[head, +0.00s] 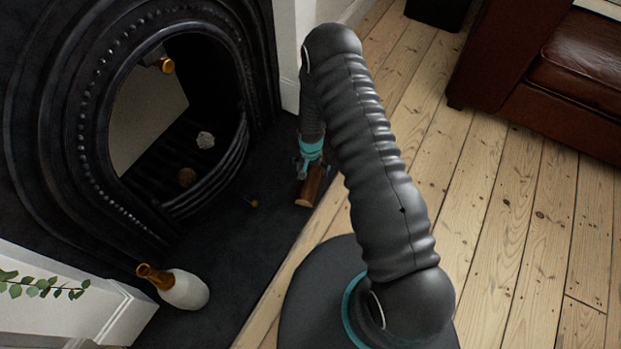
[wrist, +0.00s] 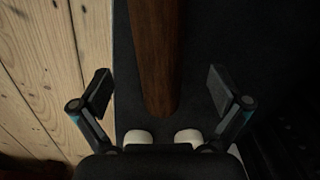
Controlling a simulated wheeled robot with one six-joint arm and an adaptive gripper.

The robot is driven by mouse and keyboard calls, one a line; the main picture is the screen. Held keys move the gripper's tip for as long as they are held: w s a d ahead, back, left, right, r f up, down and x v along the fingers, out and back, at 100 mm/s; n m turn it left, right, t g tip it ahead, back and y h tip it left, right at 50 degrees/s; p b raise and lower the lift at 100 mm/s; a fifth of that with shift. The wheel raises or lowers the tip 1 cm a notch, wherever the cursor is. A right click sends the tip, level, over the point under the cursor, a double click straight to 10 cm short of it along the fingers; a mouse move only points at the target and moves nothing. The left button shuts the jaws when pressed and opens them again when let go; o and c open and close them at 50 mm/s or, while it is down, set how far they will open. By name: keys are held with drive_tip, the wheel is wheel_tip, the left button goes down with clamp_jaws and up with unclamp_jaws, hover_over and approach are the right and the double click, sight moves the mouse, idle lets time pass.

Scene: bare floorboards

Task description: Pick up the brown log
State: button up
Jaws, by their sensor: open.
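The brown log (head: 311,187) lies on the dark hearth slab near its edge with the floorboards, directly at my gripper (head: 308,168). In the wrist view the log (wrist: 157,60) runs from the top edge down to a rounded end between the fingers. My gripper also shows in the wrist view (wrist: 160,92); its two fingers stand wide apart, one on each side of the log, with a gap on both sides. The far end of the log is cut off by the frame. Two pale round pads (wrist: 160,137) show just below the log's near end.
A white and amber vase (head: 185,290) is on the hearth at lower left. A brown leather sofa (head: 560,75) stands upper right. The floorboards (head: 500,230) are clear.

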sight(311, 175)
drive_tip(key=shift+f, duration=2.85)
drive_tip(key=c, duration=1.6)
drive_tip(key=shift+r, duration=0.1)
